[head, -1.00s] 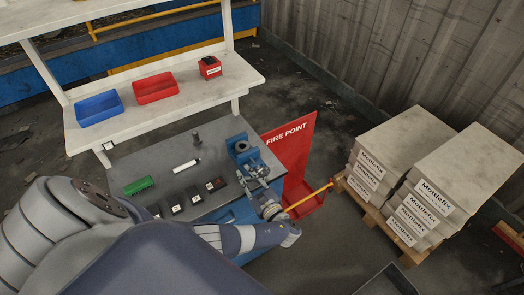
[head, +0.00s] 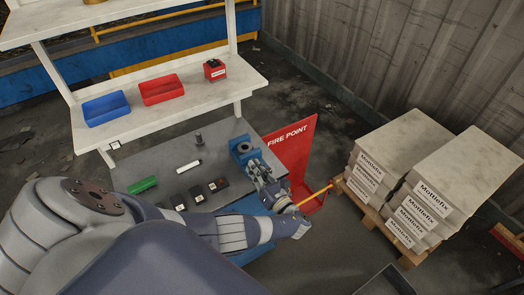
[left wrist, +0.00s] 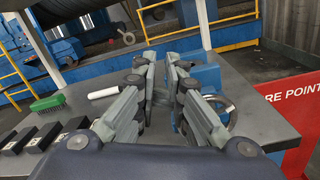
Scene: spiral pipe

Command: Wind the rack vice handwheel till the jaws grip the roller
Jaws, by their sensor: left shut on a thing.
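The blue vice (head: 243,150) stands at the right end of the grey bench top, and its blue body also shows behind the fingers in the left wrist view (left wrist: 207,76). My left gripper (head: 262,170) is at the near side of the vice. In the left wrist view its fingers (left wrist: 164,80) are closed in on a grey part, apparently the handwheel. A curved grey rim (left wrist: 222,108) shows just right of the fingers. The fingers hide most of the wheel and the jaws. I cannot make out the roller in the jaws. My right gripper is out of view.
A white cylinder (head: 188,166), a green brush (head: 142,185) and several dark blocks (head: 197,194) lie on the bench left of the vice. A red fire point stand (head: 290,150) is close on the right. Pallet stacks (head: 398,150) stand farther right.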

